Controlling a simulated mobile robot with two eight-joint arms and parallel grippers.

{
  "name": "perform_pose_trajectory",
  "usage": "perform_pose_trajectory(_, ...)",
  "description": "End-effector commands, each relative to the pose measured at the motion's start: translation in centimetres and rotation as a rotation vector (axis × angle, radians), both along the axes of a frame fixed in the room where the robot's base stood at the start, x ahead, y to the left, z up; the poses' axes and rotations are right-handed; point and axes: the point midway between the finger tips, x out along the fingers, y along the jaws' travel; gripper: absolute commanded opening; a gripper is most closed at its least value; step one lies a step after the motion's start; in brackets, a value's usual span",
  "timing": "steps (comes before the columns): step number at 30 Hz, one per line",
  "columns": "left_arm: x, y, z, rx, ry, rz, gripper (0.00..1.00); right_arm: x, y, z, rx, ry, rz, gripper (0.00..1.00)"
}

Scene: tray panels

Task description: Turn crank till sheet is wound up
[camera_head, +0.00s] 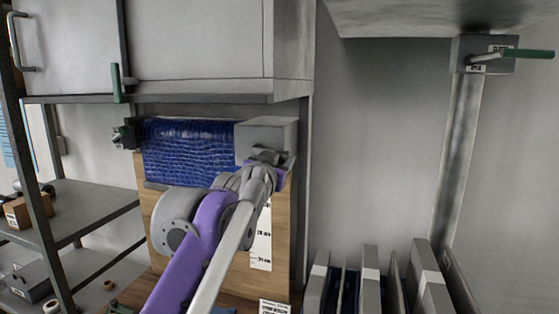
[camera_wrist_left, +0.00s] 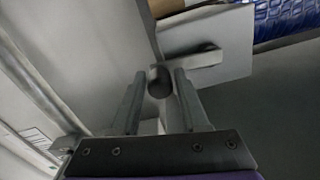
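A blue, wrinkled sheet (camera_head: 190,150) hangs at the top of a wooden panel in the head view. It also shows at the top right of the left wrist view (camera_wrist_left: 285,15). A grey box (camera_head: 265,132) is at the sheet's right end. My left gripper (camera_head: 266,158) is in front of this box and covers much of the crank there. In the left wrist view, a dark round crank knob (camera_wrist_left: 160,81) sits between the fingertips of my left gripper (camera_wrist_left: 160,88), with narrow gaps beside it. The grey crank arm (camera_wrist_left: 195,60) runs right from it. My right gripper is not in view.
Another grey box (camera_head: 488,54) with a green-handled crank (camera_head: 525,53) is on a post at the right. Shelves (camera_head: 85,205) stand left; upright grey panels (camera_head: 372,280) stand lower right.

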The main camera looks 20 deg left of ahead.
Motion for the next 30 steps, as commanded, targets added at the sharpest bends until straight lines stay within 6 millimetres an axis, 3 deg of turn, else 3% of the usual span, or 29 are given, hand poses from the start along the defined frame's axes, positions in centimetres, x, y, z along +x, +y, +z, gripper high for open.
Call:
perform_pose_trajectory(1,-0.01,0.01,0.01,0.000,0.000,0.000,0.34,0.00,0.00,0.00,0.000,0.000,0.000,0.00)
perform_pose_trajectory(7,-0.02,0.01,0.01,0.000,0.000,0.000,0.00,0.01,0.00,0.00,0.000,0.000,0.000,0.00)
perform_pose_trajectory(30,-0.02,0.02,0.04,0.000,0.000,0.000,0.00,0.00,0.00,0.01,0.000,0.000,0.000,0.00)
